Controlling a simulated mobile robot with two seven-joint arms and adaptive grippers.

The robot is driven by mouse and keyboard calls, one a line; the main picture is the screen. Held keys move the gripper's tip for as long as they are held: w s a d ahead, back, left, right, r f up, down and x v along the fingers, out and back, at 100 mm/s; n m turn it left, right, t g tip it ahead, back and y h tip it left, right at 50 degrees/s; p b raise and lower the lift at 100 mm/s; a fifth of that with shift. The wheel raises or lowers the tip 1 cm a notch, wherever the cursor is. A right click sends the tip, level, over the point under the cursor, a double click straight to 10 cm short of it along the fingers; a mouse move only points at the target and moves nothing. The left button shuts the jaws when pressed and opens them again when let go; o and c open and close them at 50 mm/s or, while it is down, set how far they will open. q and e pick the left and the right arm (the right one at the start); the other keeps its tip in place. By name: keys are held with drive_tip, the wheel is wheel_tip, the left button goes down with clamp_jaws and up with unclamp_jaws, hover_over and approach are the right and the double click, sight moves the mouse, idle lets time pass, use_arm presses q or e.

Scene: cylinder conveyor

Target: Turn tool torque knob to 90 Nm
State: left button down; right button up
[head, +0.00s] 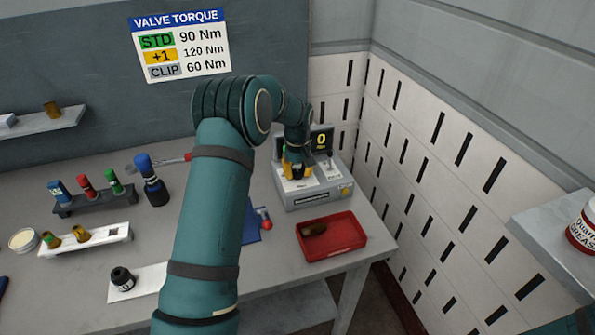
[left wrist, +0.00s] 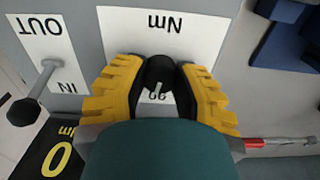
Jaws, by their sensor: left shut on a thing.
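The torque tester (head: 318,198) is a grey box at the back right of the bench. Its black display (head: 322,139) shows a yellow 0. My left gripper (head: 297,172) reaches down onto its top. In the left wrist view, the yellow-padded fingers of my left gripper (left wrist: 160,88) are shut on a black knob (left wrist: 160,70) with a pale pointer line. A white Nm scale plate (left wrist: 120,30) lies around the knob, mostly covered by the fingers; the pointed-at value cannot be read surely. My right gripper is out of view.
A lever (left wrist: 47,75) marked IN and OUT stands beside the knob. A wall sign (head: 180,45) lists STD 90, +1 120 and CLIP 60 Nm. A red tray (head: 331,250) sits in front of the tester. Racks with coloured cylinders (head: 95,200) stand at left.

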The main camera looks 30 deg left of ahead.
sight(297, 171)
use_arm(q)
drive_tip(key=shift+n, duration=1.1)
drive_tip(key=c, duration=0.6)
unclamp_jaws()
drive_tip(key=shift+c, duration=0.2)
wheel_tip(297, 171, up, 12)
